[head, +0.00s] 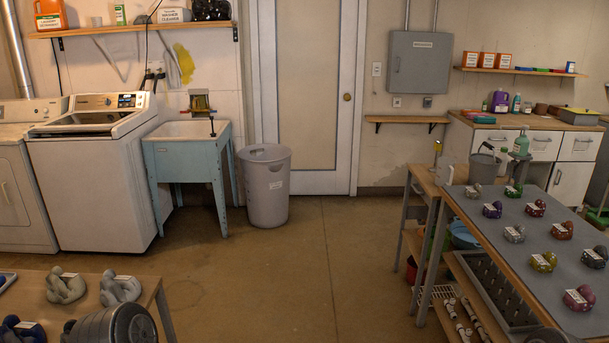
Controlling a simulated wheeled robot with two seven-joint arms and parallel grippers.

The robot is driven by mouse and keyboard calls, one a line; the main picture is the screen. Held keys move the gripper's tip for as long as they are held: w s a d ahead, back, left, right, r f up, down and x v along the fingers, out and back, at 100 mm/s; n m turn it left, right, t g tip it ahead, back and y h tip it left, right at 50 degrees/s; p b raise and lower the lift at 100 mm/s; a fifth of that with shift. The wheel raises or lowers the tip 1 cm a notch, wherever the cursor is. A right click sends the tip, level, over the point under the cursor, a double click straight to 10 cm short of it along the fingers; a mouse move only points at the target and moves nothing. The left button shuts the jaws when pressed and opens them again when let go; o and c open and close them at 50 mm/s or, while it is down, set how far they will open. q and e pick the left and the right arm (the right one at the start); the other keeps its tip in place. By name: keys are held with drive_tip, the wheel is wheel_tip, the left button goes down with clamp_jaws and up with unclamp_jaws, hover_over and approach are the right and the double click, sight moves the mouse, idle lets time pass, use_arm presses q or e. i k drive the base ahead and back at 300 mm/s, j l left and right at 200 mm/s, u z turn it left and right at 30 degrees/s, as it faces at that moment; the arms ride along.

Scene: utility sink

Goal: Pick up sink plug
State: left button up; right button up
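The utility sink (186,131) is a pale blue-green basin on legs against the back wall, between the washing machine and a grey bin. A small dark upright item (212,127) shows at its front right rim; I cannot tell whether it is the sink plug. I make out no sink plug for certain, and the bottom of the basin is hard to see. Neither of my grippers is in view; only dark parts that look like my arms show at the bottom edge.
A washing machine (97,165) stands left of the sink, a grey bin (265,186) right of it. A workbench (478,211) with several bundles fills the right. The middle floor is clear.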

sight(212, 134)
drive_tip(key=i, duration=0.9)
drive_tip(key=i+l, duration=0.15)
drive_tip(key=i, duration=0.7)
drive_tip(key=i+u, duration=0.1)
drive_tip(key=i, duration=0.8)
drive_tip(key=i+u, duration=0.4)
drive_tip(key=i, duration=0.3)
drive_tip(key=i+l+u, duration=0.4)
drive_tip(key=i, duration=0.25)
drive_tip(key=i+l+u, duration=0.4)
drive_tip(key=i, duration=0.25)
drive_tip(key=i+l+u, duration=0.4)
drive_tip(key=l, duration=0.25)
drive_tip(key=i+j+u, duration=0.1)
drive_tip(key=i+j, duration=0.2)
drive_tip(key=i+j+u, duration=0.1)
drive_tip(key=i+j, duration=0.15)
drive_tip(key=i, duration=0.25)
drive_tip(key=i+j+u, duration=0.1)
drive_tip(key=i, duration=0.3)
drive_tip(key=j, duration=0.1)
